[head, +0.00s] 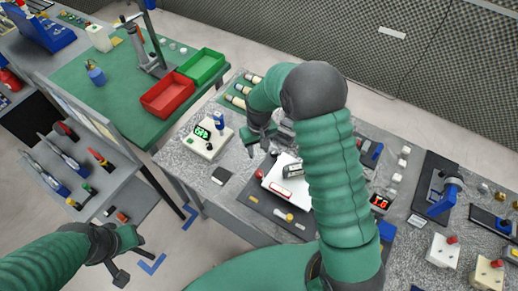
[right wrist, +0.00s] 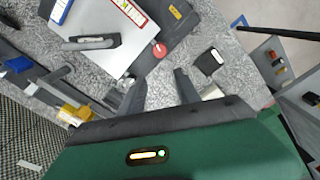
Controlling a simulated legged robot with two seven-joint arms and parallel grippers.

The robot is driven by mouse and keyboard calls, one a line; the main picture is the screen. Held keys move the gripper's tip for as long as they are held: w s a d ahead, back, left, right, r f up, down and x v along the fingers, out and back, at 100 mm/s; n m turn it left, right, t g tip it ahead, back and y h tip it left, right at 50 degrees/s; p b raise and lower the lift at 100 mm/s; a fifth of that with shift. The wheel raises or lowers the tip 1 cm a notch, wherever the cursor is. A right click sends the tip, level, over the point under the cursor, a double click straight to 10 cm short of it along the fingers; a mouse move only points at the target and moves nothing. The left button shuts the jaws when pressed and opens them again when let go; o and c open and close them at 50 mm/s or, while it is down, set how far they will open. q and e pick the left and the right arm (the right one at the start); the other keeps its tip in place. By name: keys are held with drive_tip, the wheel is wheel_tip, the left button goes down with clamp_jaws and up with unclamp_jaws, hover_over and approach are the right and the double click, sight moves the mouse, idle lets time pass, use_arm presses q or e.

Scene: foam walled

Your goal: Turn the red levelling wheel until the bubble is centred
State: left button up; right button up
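A red round wheel (right wrist: 159,50) sits at the corner of a white plate (right wrist: 105,30) in the right wrist view. In the head view the red wheel (head: 259,174) is small, at the left edge of the white plate (head: 278,180). A dark-framed block (head: 293,170), perhaps the level, lies on the plate; its bubble is too small to read. My right gripper (head: 262,142) is above the bench behind the plate; in its wrist view the fingers (right wrist: 160,88) are apart and empty, short of the wheel. My left gripper (head: 130,264) looks open and empty, away from the bench.
A small black-topped block (right wrist: 209,62) lies near the right fingers. A red tray (head: 167,95) and a green tray (head: 203,66) stand on the green table. My right arm hides part of the bench.

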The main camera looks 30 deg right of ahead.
wheel_tip(320, 180, up, 7)
drive_tip(key=p, duration=0.5)
drive_tip(key=shift+a+r, duration=0.1)
drive_tip(key=shift+a, duration=0.05)
wheel_tip(320, 180, up, 17)
drive_tip(key=b, duration=0.4)
idle(0.3)
